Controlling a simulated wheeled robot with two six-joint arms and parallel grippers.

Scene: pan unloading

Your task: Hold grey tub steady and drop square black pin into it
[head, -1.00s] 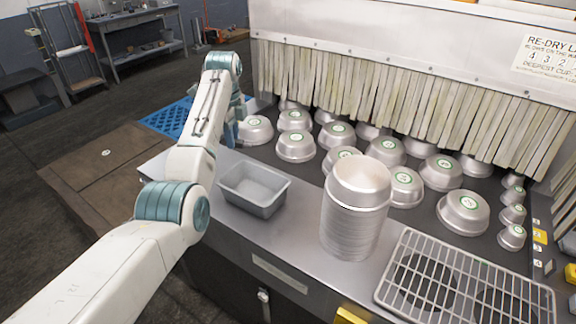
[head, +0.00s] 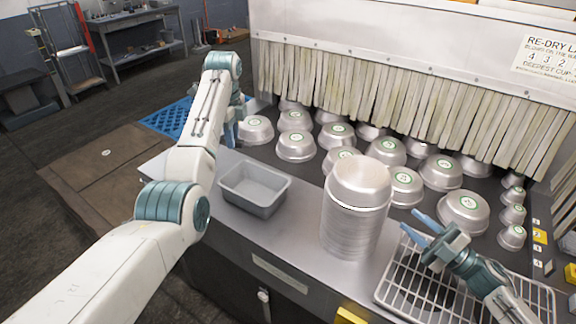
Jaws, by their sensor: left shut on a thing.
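The grey tub (head: 254,194) is an open rectangular container, upright on the metal counter at the centre left. My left gripper (head: 231,134) is just behind the tub, beside the nearest silver pan, and is partly hidden by my own forearm. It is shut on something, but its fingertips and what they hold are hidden. My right gripper (head: 416,229) is over the wire rack at the right, its blue fingers spread and pointing up-left, with nothing between them. I cannot make out a square black pin.
A tall stack of silver pans (head: 353,215) stands between the tub and my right gripper. Several upturned pans (head: 295,146) sit on the dark belt before a strip curtain (head: 390,95). The wire rack (head: 400,291) lies at the front right. The counter behind the stack's left side is clear.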

